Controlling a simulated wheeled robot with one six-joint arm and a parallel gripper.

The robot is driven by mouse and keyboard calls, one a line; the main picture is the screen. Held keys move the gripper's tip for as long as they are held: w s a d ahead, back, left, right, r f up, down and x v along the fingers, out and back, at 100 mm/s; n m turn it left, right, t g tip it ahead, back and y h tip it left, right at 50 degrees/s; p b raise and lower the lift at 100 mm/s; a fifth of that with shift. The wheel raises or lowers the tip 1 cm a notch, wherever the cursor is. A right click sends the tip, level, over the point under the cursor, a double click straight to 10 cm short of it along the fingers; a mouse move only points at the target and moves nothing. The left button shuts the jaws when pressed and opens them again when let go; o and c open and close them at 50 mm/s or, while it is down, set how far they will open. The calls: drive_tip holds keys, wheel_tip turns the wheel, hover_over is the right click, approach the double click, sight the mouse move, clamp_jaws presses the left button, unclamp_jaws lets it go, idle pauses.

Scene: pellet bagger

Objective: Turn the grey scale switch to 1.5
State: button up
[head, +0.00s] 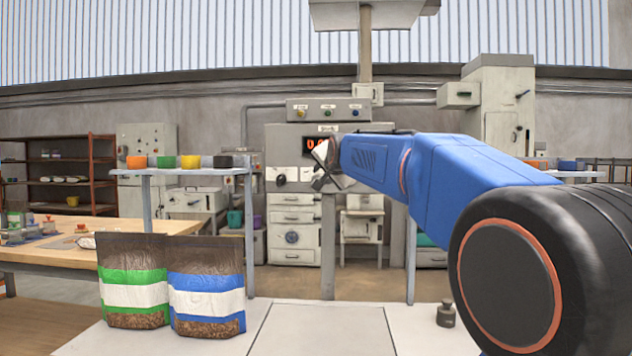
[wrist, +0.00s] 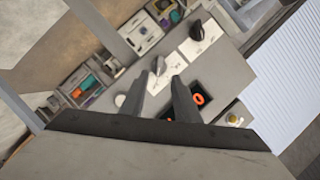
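The grey scale switch (wrist: 158,66) shows in the wrist view as a small pale grey knob on a white plate, just beyond my fingertips. Its pointer setting is too small to read. In the head view my gripper hides it. My gripper (wrist: 162,84) is open and empty, its two dark fingers apart and pointing toward the panel; it also shows in the head view (head: 325,178). I cannot tell whether a finger touches the switch. A display (wrist: 199,99) with orange-red digits lies beside the right finger, and in the head view my arm partly covers it.
A dark knob (wrist: 197,31) sits on another white plate on the same panel. A pale round button (wrist: 120,100) is left of the fingers. Two pellet bags, green-banded (head: 134,286) and blue-banded (head: 206,290), and a small weight (head: 446,314) stand on the near table.

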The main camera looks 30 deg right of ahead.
drive_tip(key=x, duration=0.8)
drive_tip(key=shift+w+d, duration=0.2)
drive_tip(key=shift+w, duration=0.1)
drive_tip(key=shift+f, duration=0.15)
clamp_jaws()
